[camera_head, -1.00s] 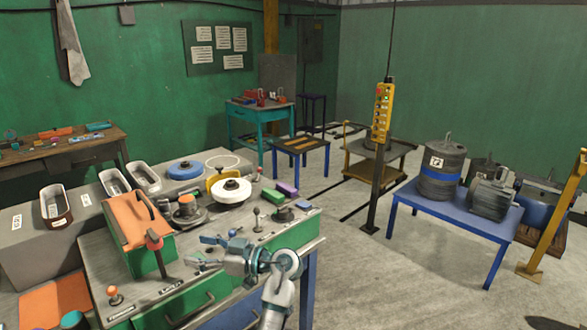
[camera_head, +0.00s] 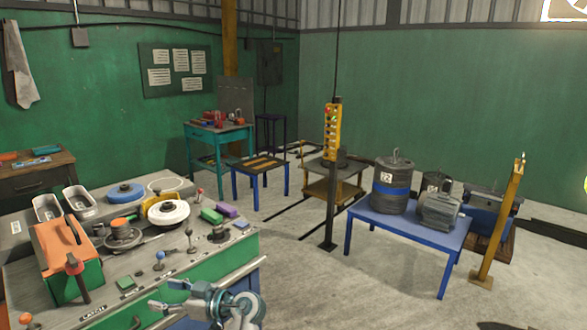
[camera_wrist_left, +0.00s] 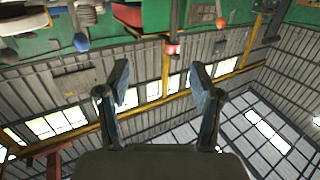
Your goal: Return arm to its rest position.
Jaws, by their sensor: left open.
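My left gripper (camera_head: 166,296) shows at the bottom of the head view, in front of the green console (camera_head: 205,262) and near its front edge. Its two fingers are spread with nothing between them. In the left wrist view the open, empty left gripper (camera_wrist_left: 160,84) points at the roof beams and bright windows, with the console's levers hanging in from the top edge. My left arm comes up from the bottom edge of the head view. My right gripper is in neither view.
The console top holds several levers, an orange-topped green box (camera_head: 68,262), and a white disc (camera_head: 168,213). A blue table (camera_head: 425,233) with a drum (camera_head: 391,187) and a motor (camera_head: 438,207) stands right. A yellow control pendant (camera_head: 332,130) hangs mid-view.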

